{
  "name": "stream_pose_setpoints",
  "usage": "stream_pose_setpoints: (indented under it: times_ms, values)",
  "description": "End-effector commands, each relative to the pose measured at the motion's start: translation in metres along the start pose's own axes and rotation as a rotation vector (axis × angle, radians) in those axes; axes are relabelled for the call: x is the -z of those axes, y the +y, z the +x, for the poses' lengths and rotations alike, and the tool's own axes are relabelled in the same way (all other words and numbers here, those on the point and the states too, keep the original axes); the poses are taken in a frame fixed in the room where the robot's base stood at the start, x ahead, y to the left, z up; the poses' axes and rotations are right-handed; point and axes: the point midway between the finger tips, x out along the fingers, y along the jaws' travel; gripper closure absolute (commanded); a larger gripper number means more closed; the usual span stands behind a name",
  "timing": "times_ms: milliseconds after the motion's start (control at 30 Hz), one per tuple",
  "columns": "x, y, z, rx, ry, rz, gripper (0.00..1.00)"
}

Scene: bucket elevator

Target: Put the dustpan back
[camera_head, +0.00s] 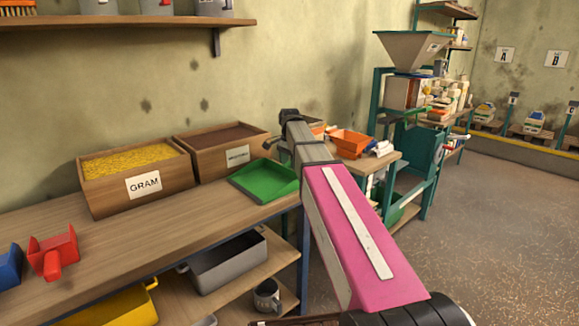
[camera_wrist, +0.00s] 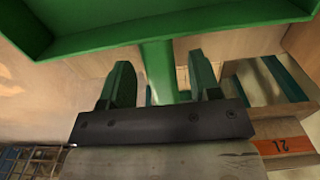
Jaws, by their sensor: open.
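The green dustpan (camera_head: 265,180) lies on the wooden bench at its right end, in front of the wooden grain boxes. In the wrist view the dustpan's pan (camera_wrist: 170,30) fills the top, and its handle (camera_wrist: 158,68) runs down between the two fingers. My gripper (camera_head: 283,143) is over the bench end beside the dustpan, partly hidden by my own arm. In the wrist view my gripper (camera_wrist: 160,80) is open, with a finger on each side of the handle and gaps showing on both sides.
A red scoop (camera_head: 55,252) lies at the bench's left. A grey bin (camera_head: 228,262) and mug (camera_head: 267,296) are below. An orange tray (camera_head: 350,142) stands beyond my arm.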

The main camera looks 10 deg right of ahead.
Motion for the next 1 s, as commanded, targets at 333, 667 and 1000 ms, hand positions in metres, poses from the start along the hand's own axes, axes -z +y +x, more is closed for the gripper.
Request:
stream_pose_setpoints:
  times_ms: [333,667,1000]
  values:
    - [0.001,-0.001,-0.064,0.003,0.001,0.000,0.43]
    - [0.000,0.000,-0.100,0.000,0.000,0.000,0.43]
    - [0.000,0.000,-0.103,0.000,0.000,0.000,0.43]
